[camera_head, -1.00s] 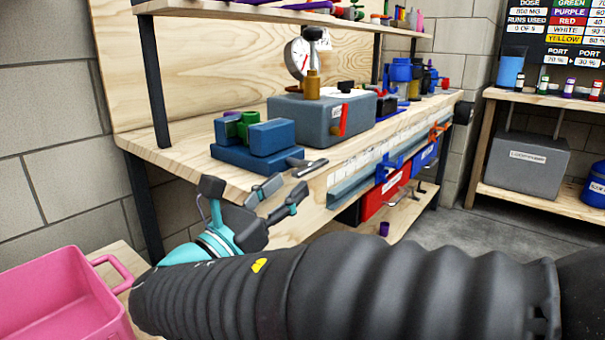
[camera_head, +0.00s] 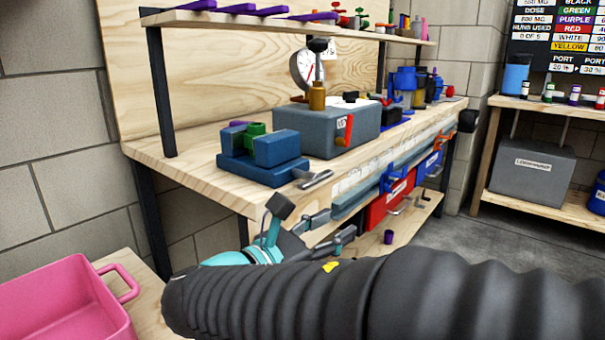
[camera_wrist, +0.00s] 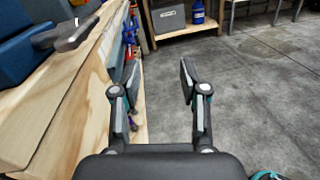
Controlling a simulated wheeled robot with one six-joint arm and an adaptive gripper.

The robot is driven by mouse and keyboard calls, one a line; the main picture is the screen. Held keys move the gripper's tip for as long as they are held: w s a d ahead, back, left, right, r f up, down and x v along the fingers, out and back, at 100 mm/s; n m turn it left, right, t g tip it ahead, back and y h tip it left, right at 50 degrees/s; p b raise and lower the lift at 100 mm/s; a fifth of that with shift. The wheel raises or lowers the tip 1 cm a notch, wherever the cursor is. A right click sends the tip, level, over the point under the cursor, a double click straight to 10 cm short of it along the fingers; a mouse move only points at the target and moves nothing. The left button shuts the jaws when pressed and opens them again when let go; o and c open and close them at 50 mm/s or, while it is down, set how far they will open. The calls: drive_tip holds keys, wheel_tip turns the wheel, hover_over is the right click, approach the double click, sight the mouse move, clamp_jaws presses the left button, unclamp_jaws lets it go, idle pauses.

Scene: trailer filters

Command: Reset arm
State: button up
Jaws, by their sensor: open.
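My gripper (camera_head: 325,230) is at the front edge of the wooden workbench (camera_head: 200,180), below the level of its top, at the end of my dark ribbed arm. In the wrist view my gripper (camera_wrist: 158,82) is open, its two fingers wide apart with nothing between them. Grey concrete floor shows beyond the fingers, and the bench side lies close to the left finger.
A blue vise (camera_head: 262,155) with a protruding handle and a grey box with a gauge (camera_head: 325,130) stand on the bench. A pink bin (camera_head: 65,305) is at lower left. A rear shelf holds a grey case (camera_head: 532,172). Open floor (camera_wrist: 245,100) lies to the right.

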drive_tip(key=s+d+f+m+g+y+p, duration=0.1)
drive_tip(key=s+d+f+m+g+y, duration=0.15)
drive_tip(key=d+f+m+g, duration=0.35)
drive_tip(key=s+d+f+m+g+y+p, duration=0.1)
drive_tip(key=s+d+m+g+y+p, duration=0.2)
drive_tip(key=d, duration=0.5)
drive_tip(key=s+a+f+m+t+y+p, duration=0.1)
drive_tip(key=s+m+y, duration=0.6)
drive_tip(key=m, duration=0.9)
drive_tip(key=shift+s+a+f+t+p, duration=0.25)
drive_tip(key=shift+s+t+p, duration=0.3)
drive_tip(key=shift+p, duration=0.35)
drive_tip(key=shift+y, duration=0.25)
